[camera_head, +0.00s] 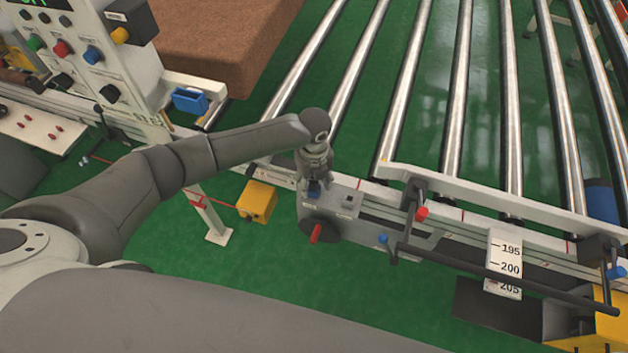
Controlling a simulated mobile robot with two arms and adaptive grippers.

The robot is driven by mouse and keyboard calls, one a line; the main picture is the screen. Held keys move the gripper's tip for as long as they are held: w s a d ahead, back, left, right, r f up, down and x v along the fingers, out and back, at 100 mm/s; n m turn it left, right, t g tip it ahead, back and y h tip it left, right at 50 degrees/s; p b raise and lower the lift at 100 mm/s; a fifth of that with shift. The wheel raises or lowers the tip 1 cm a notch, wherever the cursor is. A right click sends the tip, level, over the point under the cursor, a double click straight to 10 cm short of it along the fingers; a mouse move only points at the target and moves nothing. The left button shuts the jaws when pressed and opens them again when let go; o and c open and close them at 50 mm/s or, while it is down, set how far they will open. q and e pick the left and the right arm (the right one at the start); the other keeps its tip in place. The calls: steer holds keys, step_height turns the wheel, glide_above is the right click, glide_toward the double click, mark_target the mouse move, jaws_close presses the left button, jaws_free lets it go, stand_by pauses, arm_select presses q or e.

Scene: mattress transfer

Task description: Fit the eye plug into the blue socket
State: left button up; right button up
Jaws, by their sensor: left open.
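My left gripper (315,182) points down over a grey box (343,212) on the conveyor's near rail. I cannot make out the eye plug for certain. My right gripper is out of view.
A round dark switch with a red handle (316,234) is on the box front. A black bar (500,276) and a scale plate (504,265) are right. A control panel (90,50) stands upper left, near a blue bin (190,100).

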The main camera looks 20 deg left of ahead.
arm_select(q)
step_height(320, 180, up, 12)
stand_by(0.4)
stand_by(0.4)
